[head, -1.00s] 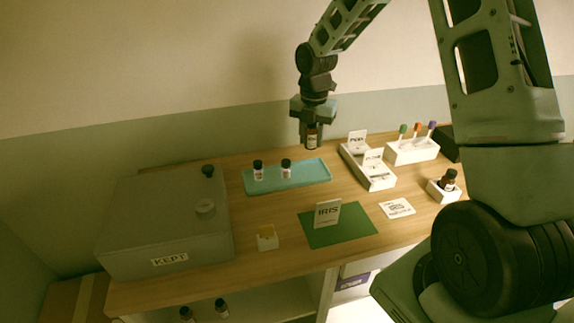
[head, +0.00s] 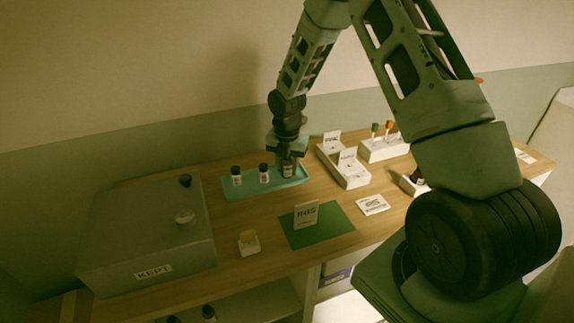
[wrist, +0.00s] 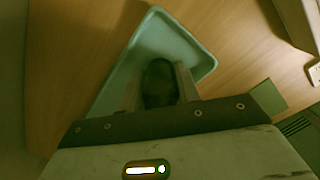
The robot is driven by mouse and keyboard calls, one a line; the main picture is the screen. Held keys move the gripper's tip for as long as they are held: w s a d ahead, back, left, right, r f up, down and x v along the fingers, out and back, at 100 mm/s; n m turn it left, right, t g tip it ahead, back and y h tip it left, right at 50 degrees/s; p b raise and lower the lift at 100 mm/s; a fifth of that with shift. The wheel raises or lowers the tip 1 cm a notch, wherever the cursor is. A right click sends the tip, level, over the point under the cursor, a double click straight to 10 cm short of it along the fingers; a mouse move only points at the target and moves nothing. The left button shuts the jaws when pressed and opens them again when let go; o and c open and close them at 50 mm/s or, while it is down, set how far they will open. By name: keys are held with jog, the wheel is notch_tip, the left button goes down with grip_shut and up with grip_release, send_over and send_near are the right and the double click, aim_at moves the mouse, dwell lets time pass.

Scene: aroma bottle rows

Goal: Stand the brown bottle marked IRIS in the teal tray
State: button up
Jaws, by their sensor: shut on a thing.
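The teal tray (head: 235,194) lies at the back of the wooden table in the head view. It also shows in the wrist view (wrist: 170,38). Two dark-capped bottles with pale labels, one on the left (head: 237,176) and one in the middle (head: 264,174), stand upright in it. My gripper (head: 288,168) is over the tray's right end, shut on a bottle (head: 288,172) held upright beside them. The wrist view shows this bottle's dark cap (wrist: 159,82) between the fingers. Its label is too small to read, and I cannot tell whether its base touches the tray.
A green mat (head: 335,222) with an IRIS card (head: 306,214) lies in front of the tray. White boxes (head: 340,165) stand to the right. A large box marked KEPT (head: 150,225) stands left.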

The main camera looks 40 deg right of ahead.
jog(key=o, duration=1.1)
jog(key=shift+f, duration=0.1)
jog(key=shift+c, duration=0.2)
